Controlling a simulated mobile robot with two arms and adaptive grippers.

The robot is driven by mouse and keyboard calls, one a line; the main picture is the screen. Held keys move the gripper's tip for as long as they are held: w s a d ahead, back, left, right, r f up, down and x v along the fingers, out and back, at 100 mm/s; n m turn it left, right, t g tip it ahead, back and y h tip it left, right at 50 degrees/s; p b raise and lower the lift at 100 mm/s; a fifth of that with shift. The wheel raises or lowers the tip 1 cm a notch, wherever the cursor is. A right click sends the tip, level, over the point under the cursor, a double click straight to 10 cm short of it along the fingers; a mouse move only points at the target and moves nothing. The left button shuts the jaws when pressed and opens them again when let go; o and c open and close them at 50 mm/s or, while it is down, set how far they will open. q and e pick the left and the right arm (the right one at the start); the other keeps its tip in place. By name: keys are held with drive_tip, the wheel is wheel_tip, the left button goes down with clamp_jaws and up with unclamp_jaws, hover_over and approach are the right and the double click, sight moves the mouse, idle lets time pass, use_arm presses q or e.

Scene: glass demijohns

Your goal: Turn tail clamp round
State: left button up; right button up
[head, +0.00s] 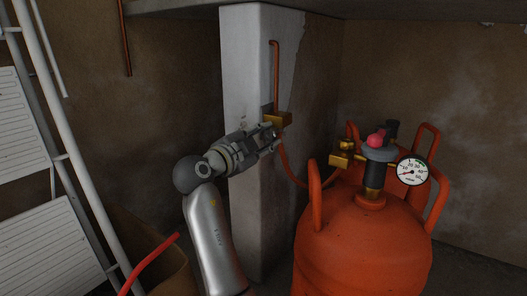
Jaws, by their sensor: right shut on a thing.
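My right gripper (274,133) is up against the pale pillar (248,80), its fingers shut on a small brass-coloured fitting (283,118), which looks like the tail clamp. The fitting sits at the lower end of a thin copper pipe (275,65) that runs down the pillar. An orange hose (287,168) leads from below the fitting toward the orange cylinder (365,240). The fingers hide part of the fitting, so how it is turned is hard to tell. My left gripper is not in view.
The cylinder has upright handles, a brass valve (342,158), a red knob (376,140) and a round gauge (412,171), right of my gripper. A white ladder-like frame (75,170) and a red tube (150,262) are at left. A ledge (420,9) runs overhead.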

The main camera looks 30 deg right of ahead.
drive_tip(key=shift+m+b, duration=0.85)
drive_tip(key=shift+m, duration=0.35)
drive_tip(key=o, duration=1)
